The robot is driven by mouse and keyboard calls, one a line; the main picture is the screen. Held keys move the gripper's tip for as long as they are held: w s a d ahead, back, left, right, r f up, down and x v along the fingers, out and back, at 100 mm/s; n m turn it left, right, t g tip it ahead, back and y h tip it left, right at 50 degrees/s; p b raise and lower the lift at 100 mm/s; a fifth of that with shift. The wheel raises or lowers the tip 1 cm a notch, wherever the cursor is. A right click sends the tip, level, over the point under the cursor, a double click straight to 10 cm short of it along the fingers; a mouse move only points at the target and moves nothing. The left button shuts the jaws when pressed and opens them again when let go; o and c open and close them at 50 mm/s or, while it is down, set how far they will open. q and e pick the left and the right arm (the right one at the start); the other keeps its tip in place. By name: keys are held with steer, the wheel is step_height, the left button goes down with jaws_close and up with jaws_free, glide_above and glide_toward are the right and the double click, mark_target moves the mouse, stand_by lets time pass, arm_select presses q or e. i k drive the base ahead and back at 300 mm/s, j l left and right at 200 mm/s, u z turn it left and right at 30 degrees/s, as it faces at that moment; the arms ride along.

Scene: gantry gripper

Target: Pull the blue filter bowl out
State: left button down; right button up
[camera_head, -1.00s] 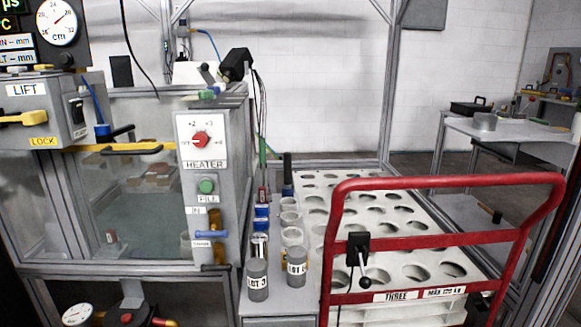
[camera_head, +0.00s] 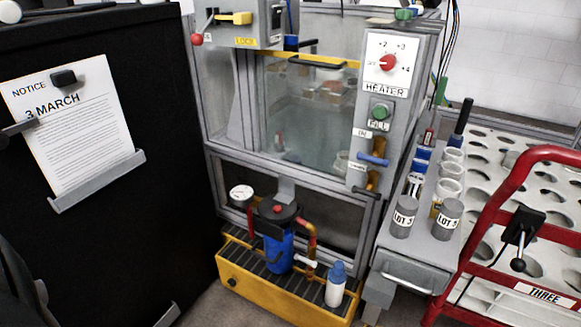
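The blue filter bowl (camera_head: 279,247) hangs upright under a black filter head (camera_head: 279,208) with a red button on top. It sits low, below the tank, just above a slatted yellow tray (camera_head: 236,283). A red-brown pipe with a valve runs down on its right. A white round gauge (camera_head: 241,193) is on its left. The bowl appears joined to the head. Neither of my grippers can be made out in this view.
A white bottle with a blue cap (camera_head: 336,284) stands on the tray's right end. A black panel with a notice (camera_head: 75,130) fills the left. On the right are a drawer unit (camera_head: 408,272), two "LOT" jars, and a red-handled cart (camera_head: 500,205).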

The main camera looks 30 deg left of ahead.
mark_target(278, 243)
steer(key=k+u, duration=0.1)
steer(key=u, duration=1)
